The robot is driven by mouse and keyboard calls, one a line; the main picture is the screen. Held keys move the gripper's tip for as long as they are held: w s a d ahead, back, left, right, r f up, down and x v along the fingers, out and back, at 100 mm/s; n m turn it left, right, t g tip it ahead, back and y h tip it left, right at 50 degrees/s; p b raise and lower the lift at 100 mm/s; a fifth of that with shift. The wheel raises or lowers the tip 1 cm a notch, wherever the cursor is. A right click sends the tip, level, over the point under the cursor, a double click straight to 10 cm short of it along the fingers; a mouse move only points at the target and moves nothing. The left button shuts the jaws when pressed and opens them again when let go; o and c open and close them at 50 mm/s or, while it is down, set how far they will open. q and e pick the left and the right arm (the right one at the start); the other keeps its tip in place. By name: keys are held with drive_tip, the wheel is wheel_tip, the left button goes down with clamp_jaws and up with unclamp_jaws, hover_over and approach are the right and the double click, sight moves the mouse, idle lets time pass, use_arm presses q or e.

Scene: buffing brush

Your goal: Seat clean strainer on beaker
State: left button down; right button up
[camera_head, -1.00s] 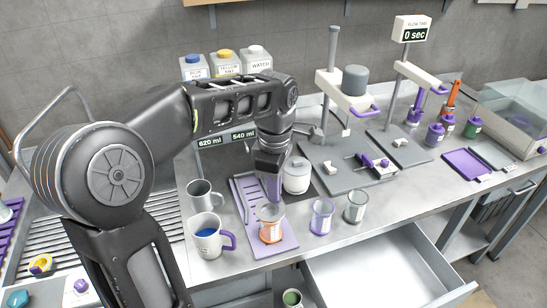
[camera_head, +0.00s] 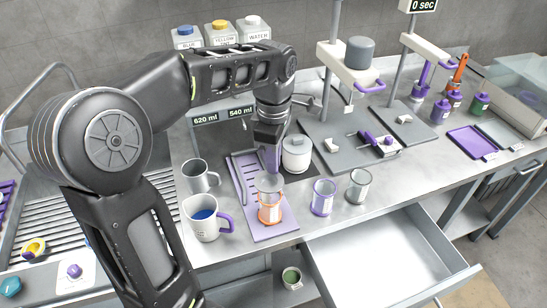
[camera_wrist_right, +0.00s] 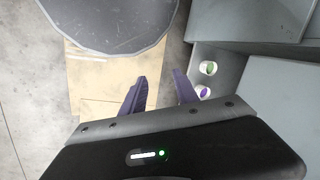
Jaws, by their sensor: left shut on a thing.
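My left gripper (camera_head: 270,160) points down above the purple tray at the counter's middle. It is shut on a small greyish cup-like piece, likely the strainer (camera_head: 269,182), just above the orange-banded beaker (camera_head: 270,211). I cannot tell whether the piece touches that beaker's rim. A purple-banded beaker (camera_head: 323,198) and a plain grey-banded beaker (camera_head: 358,187) stand to the right. In the right wrist view, my right gripper (camera_wrist_right: 158,92) is open and empty, away from the counter top.
A mug with blue liquid (camera_head: 202,219) and a grey mug (camera_head: 197,177) stand left of the purple tray (camera_head: 274,232). An open, empty drawer (camera_head: 390,255) juts out in front.

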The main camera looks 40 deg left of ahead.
use_arm(q)
drive_tip(key=shift+f+b, duration=1.25)
drive_tip(key=shift+f, duration=0.75)
drive_tip(key=shift+f+b, duration=0.4)
drive_tip(key=shift+f, duration=0.25)
drive_tip(key=c, duration=1.8)
unclamp_jaws()
drive_tip(key=shift+r, duration=0.1)
drive_tip(key=shift+c, duration=0.2)
wheel_tip(320, 180, up, 8)
drive_tip(key=p, duration=0.7)
drive_tip(key=shift+w+r, duration=0.1)
drive_tip(key=shift+r, duration=1.4)
